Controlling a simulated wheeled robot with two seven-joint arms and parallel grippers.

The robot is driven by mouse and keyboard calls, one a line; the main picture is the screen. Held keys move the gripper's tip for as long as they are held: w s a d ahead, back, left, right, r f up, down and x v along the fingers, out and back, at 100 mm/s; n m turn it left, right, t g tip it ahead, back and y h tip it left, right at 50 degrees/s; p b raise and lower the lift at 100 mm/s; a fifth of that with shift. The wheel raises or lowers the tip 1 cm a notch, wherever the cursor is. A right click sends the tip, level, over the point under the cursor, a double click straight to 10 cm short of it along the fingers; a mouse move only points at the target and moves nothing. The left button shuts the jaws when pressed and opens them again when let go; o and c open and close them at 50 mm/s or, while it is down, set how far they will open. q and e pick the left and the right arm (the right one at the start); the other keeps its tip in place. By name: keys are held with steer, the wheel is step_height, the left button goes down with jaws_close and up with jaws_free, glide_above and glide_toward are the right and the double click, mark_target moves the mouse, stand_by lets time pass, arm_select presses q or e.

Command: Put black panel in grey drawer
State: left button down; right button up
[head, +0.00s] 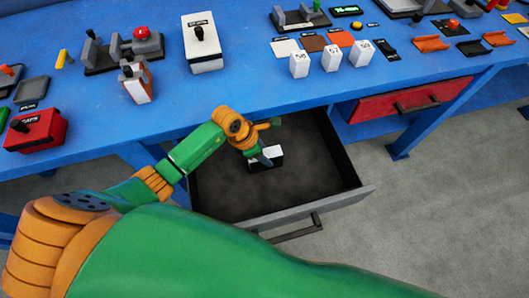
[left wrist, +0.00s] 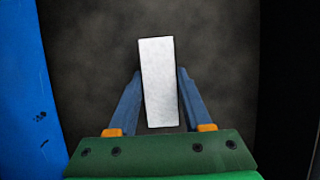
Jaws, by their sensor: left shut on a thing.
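The grey drawer (head: 335,205) is pulled open below the blue table, and its dark inside shows. My left gripper (head: 268,155) is inside the drawer opening, pointing down, with its blue fingers on both sides of a small block, which I take to be the black panel (head: 263,164). The block shows black and white faces in the head view. In the left wrist view, a pale grey-white face of the black panel (left wrist: 158,80) sits between the fingers, over the dark drawer floor. I cannot tell whether it touches the floor. My right gripper is not in view.
The blue table (head: 240,90) edge runs just behind the drawer. On it stand a red box (head: 35,130), a white switch box (head: 203,45) and several white numbered blocks. A red drawer (head: 405,100) is at the right. The rest of the grey drawer looks empty.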

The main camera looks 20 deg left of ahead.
arm_select(q)
steer(key=shift+f, duration=0.1)
steer(key=shift+c, duration=1.7)
jaws_free()
steer(key=shift+a+r, duration=0.15)
steer(key=shift+r, duration=0.35)
steer(key=p+v, duration=0.1)
steer(key=v, duration=1)
steer(key=shift+s+p, duration=0.25)
steer(key=shift+p, duration=0.1)
steer(key=shift+a+r, duration=0.1)
